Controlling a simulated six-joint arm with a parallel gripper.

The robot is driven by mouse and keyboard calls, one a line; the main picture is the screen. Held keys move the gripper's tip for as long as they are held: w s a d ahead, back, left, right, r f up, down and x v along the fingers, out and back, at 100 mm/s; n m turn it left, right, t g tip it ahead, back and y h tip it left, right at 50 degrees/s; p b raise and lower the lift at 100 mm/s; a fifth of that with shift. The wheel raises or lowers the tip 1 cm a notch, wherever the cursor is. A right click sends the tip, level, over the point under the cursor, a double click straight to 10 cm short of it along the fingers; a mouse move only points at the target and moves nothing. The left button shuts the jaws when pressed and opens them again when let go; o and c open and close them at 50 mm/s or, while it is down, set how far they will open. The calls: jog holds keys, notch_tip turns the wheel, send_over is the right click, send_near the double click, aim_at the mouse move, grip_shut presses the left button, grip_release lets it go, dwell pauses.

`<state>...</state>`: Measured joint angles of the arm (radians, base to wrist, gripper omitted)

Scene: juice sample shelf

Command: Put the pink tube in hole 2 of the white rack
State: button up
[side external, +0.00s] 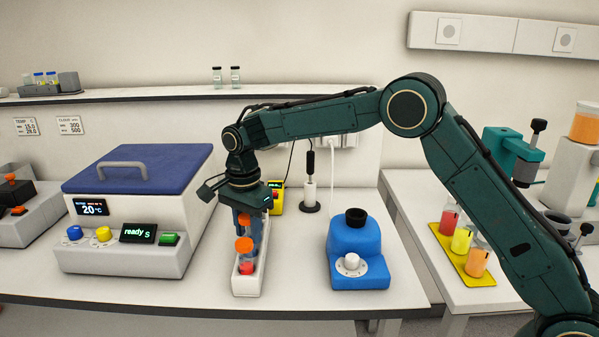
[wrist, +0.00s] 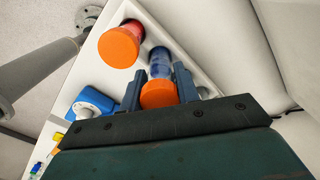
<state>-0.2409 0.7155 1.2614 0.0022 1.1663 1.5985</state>
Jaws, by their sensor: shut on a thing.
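A white rack (side external: 248,286) stands on the bench, left of the blue device. A tube with red-pink contents (side external: 246,268) and an orange cap (side external: 244,245) stands in its front part; its orange cap also shows in the wrist view (wrist: 119,47). My gripper (wrist: 159,88) points down over the rack behind that tube, shut on a second orange-capped tube (wrist: 158,62) whose body looks blue. This tube's cap (side external: 243,219) shows between the fingers in the side view. I cannot tell whether its lower end is in a hole. Hole numbers are not readable.
A centrifuge-like box (side external: 135,205) with a blue lid stands left of the rack. A blue device (side external: 356,255) with a black top stands to the right. A yellow device (side external: 277,198) is behind. A yellow tray (side external: 465,262) with coloured jars sits on the right bench.

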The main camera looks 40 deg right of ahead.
jog(key=shift+f, duration=1.2)
dwell(1.1)
jog(key=o, duration=1.2)
jog(key=shift+r, duration=0.1)
notch_tip(320, 180, up, 13)
jog(key=shift+r, duration=0.3)
jog(key=shift+r, duration=0.1)
